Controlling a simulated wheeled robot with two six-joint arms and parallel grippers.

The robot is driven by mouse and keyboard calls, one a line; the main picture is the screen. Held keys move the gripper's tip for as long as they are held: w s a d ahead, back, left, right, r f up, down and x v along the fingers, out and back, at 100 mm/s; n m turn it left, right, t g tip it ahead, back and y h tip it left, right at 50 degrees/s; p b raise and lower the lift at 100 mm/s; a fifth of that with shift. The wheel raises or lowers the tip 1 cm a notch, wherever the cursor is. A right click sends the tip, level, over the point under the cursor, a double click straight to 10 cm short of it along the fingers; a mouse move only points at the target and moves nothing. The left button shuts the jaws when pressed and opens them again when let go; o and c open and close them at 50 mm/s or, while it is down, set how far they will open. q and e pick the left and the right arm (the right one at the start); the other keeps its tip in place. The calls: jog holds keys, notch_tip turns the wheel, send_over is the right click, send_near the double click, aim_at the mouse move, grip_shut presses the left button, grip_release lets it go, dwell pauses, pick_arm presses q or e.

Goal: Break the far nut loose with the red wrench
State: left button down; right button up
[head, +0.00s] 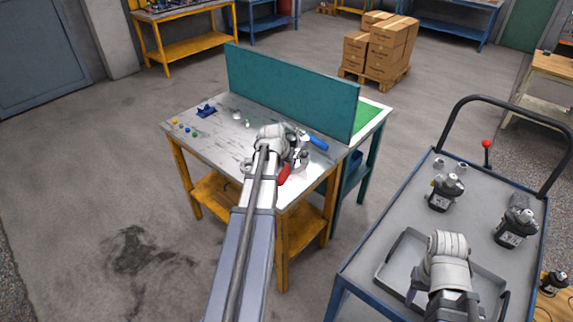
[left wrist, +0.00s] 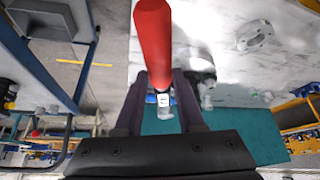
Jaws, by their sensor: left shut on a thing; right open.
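The red wrench (head: 285,174) is over the front right part of the workbench, with its red handle pointing toward me. In the left wrist view its red handle (left wrist: 153,40) runs between the two dark fingers of my left gripper (left wrist: 160,92), which is shut on it. In the head view my left gripper (head: 295,158) is partly hidden by its own arm. Metal parts show close to it, but I cannot make out the far nut or whether the wrench touches it. My right gripper (head: 453,306) is open and empty over the cart at the lower right.
A blue-handled tool (head: 317,142) lies just behind the red wrench. A teal panel (head: 290,90) closes the bench's back. A grey round part (left wrist: 253,36) sits on the bench top. The blue cart (head: 405,205) carries dark motors or pumps (head: 443,193) and a tray (head: 398,262).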

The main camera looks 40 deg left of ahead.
pick_arm(q)
jog(key=shift+s+f, duration=0.1)
jog(key=shift+f, duration=0.05)
pick_arm(e)
jog(key=shift+f, duration=0.25)
dwell(0.5)
pick_arm(q)
jog(key=shift+s+f+b, duration=0.1)
jog(key=shift+f+b, duration=0.1)
jog(key=shift+b, duration=0.25)
pick_arm(e)
jog(key=shift+f, duration=0.3)
pick_arm(q)
jog(key=shift+f+b, duration=0.35)
pick_arm(e)
jog(key=shift+f, duration=0.35)
pick_arm(q)
jog(key=shift+f, duration=0.25)
pick_arm(e)
jog(key=shift+f, duration=0.25)
pick_arm(q)
jog(key=shift+s+d+f+b, duration=0.1)
jog(key=shift+f+b, duration=0.25)
jog(key=shift+b, duration=0.3)
pick_arm(e)
jog(key=shift+f, duration=0.35)
